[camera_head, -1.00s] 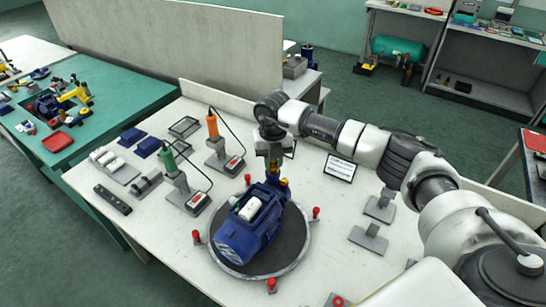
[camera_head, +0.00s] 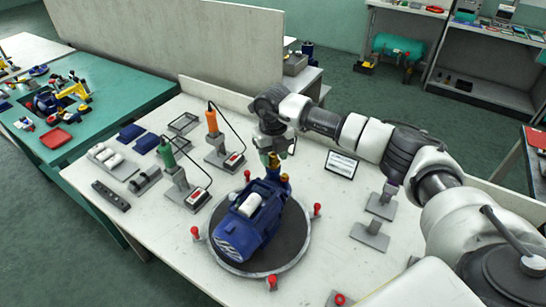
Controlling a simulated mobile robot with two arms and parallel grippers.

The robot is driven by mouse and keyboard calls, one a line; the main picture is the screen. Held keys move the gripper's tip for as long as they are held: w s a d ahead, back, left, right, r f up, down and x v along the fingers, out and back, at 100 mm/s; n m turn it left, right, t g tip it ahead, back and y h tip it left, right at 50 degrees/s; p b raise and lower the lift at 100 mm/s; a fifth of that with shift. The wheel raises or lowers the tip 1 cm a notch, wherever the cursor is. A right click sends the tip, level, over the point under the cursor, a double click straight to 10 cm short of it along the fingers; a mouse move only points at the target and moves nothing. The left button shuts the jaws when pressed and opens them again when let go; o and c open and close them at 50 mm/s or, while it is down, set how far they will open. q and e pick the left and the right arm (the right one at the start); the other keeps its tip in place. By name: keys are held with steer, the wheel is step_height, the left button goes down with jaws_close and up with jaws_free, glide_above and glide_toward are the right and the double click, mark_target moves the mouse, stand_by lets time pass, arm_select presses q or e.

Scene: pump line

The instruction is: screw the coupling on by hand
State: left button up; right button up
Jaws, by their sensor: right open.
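The blue pump (camera_head: 243,231) lies on the round dark turntable (camera_head: 293,242) in the middle of the white bench. A brass-coloured coupling (camera_head: 274,165) stands at the pump's far end. My right gripper (camera_head: 272,153) is open, pointing down just above and around the top of the coupling. Its fingers partly hide the coupling, so I cannot tell whether they touch it or how far it sits on its thread. My left gripper is not in view.
Red-topped posts (camera_head: 317,209) ring the turntable. A green-handled tool (camera_head: 167,154) and an orange-handled tool (camera_head: 212,120) stand in holders at the left. A framed sign (camera_head: 341,165) and grey stands (camera_head: 370,236) are on the right. The bench's front left is clear.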

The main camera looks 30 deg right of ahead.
steer(key=shift+n+b, duration=0.55)
steer(key=shift+n, duration=1.15)
steer(key=shift+f+n+b, duration=0.1)
steer(key=shift+n+b, duration=0.5)
steer(key=shift+b, duration=0.1)
steer(key=shift+n, duration=1.1)
